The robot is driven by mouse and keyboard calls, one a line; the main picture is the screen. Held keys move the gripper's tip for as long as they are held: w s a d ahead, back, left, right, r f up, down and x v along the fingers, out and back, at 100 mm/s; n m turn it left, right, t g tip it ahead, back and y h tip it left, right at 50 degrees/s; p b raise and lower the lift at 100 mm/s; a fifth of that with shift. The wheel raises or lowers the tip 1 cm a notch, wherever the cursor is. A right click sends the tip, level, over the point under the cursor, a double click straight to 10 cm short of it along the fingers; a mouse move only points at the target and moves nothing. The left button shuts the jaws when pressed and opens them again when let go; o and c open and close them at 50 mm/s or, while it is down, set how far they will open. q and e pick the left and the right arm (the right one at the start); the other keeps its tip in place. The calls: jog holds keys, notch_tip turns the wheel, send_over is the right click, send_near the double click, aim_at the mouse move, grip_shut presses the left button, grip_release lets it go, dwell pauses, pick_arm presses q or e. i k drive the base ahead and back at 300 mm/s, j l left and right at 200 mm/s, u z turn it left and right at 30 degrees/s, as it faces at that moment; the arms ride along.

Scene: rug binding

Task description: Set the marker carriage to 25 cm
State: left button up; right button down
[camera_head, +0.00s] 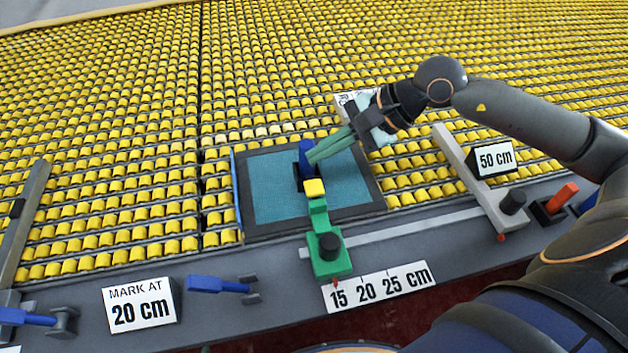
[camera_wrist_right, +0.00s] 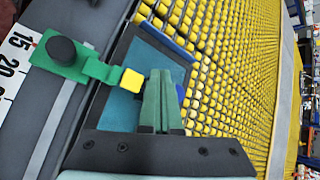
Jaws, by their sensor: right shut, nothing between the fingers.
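The green marker carriage (camera_head: 328,254) with a black knob (camera_head: 330,243) sits on a pale rail. Its small red pointer (camera_head: 336,282) is at the 15 end of the scale plate (camera_head: 380,287), which reads 15, 20, 25 cm. A green arm with a yellow block (camera_head: 315,188) reaches from it over the teal panel (camera_head: 275,180). The carriage also shows in the right wrist view (camera_wrist_right: 65,65). My right gripper (camera_head: 312,157) is shut and empty above the panel, beyond the yellow block, close to a blue piece (camera_head: 305,150). My left gripper is out of view.
A sign (camera_head: 141,304) reads MARK AT 20 cm. Blue-handled levers (camera_head: 210,284) lie left of the carriage. A grey arm with a black knob (camera_head: 490,190), a 50 cm sign (camera_head: 494,158) and an orange lever (camera_head: 562,197) stand right. Yellow rollers (camera_head: 110,110) fill the back.

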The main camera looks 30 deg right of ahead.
aim_at(328, 256)
jog(key=k, duration=1)
